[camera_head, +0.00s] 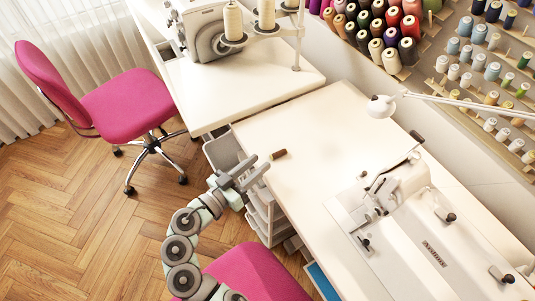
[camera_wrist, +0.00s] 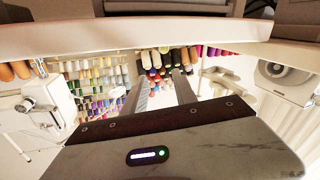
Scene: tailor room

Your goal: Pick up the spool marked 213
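A small dark brown spool (camera_head: 278,154) lies on its side on the white table (camera_head: 310,125), near its left edge, in the head view. Its marking is too small to read. My gripper (camera_head: 252,170) is beside that table edge, just left of and nearer than the spool, and apart from it. In the wrist view my gripper's two fingers (camera_wrist: 160,82) stand apart with nothing held between them. I cannot make out the brown spool in the wrist view.
A knitting machine (camera_head: 425,235) covers the table's near right part. A lamp (camera_head: 381,107) overhangs the back edge. A second table (camera_head: 240,90) bears a sewing machine (camera_head: 205,30). Racks of many spools (camera_head: 480,60) hang behind. Pink chairs (camera_head: 128,103) stand left and in front. Tabletop around the brown spool is clear.

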